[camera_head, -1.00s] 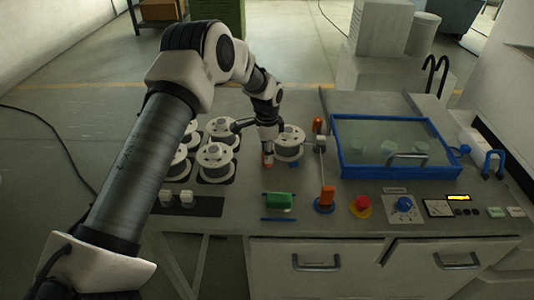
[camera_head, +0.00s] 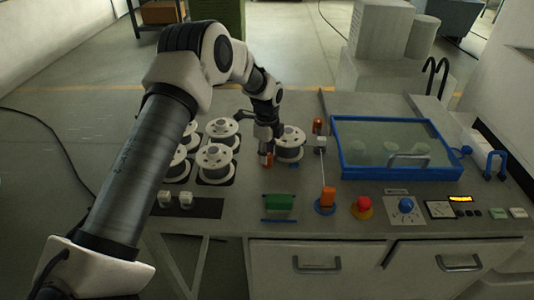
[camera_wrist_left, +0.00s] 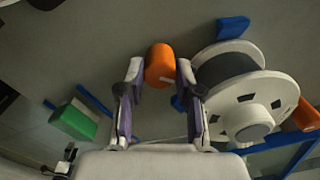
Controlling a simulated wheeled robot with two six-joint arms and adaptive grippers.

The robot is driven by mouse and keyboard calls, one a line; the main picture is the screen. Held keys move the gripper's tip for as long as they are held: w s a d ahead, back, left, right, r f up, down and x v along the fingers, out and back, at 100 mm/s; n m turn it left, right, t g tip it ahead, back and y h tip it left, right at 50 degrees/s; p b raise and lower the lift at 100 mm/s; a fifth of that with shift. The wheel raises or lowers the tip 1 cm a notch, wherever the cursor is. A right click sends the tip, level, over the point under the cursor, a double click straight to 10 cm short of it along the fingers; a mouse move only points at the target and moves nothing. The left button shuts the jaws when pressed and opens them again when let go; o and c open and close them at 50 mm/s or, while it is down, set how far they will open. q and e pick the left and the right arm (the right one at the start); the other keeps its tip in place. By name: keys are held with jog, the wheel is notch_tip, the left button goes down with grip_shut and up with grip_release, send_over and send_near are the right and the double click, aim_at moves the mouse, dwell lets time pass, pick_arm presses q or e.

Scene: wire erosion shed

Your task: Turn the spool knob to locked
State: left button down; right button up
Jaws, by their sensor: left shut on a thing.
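The spool knob, a small orange cylinder with a pale mark (camera_wrist_left: 160,62), sits beside a white-flanged spool (camera_wrist_left: 245,95). In the head view the knob (camera_head: 269,159) is partly hidden by my left gripper (camera_head: 266,151), just left of that spool (camera_head: 291,144). My left gripper (camera_wrist_left: 160,74) is shut on the knob, one finger on each side in the wrist view. A blue piece (camera_wrist_left: 233,27) lies by the spool in the wrist view. I cannot read whether the knob stands at locked. My right gripper is not in view.
Several spools (camera_head: 215,160) stand on the bench left of my gripper. A blue-framed lid (camera_head: 343,150) is at right.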

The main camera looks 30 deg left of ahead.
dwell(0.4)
pick_arm(q)
jog(key=c, duration=0.8)
grip_release()
jog(key=shift+o, duration=0.2)
